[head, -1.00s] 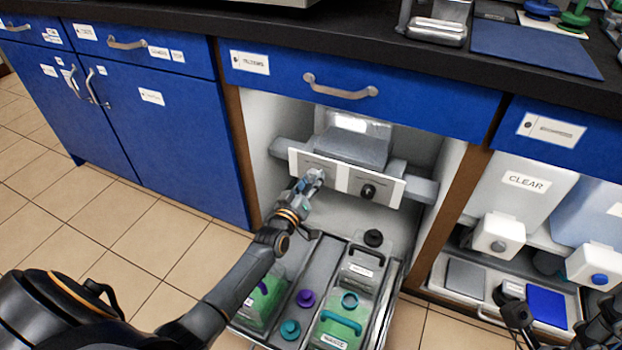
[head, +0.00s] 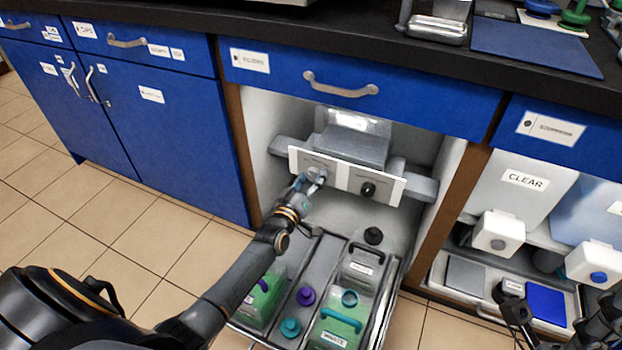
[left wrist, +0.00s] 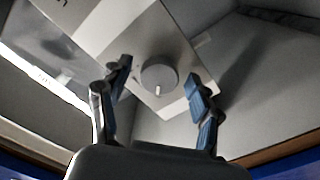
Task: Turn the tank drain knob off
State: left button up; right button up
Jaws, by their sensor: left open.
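A pale panel with two knobs is mounted in the open cabinet bay; its right knob (head: 368,189) is black. Its label text is too blurred to read, so I cannot tell which knob is the tank drain. My left gripper (head: 316,178) is at the panel's left half and hides most of that side's knob in the head view. In the left wrist view, my left gripper (left wrist: 160,84) is open, with blue-padded fingers on either side of a round grey knob (left wrist: 159,74) with a white mark. Contact is unclear. My right gripper (head: 512,314) shows partly at lower right, dark.
A pulled-out tray (head: 392,300) below the panel holds green containers and several caps. A blue drawer (head: 420,105) is above. A white tank marked CLEAR (head: 520,190) stands at the right. Open tiled floor lies at the left.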

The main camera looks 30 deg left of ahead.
pick_arm(q)
jog(key=s, duration=1.2)
jog(key=shift+d, duration=0.35)
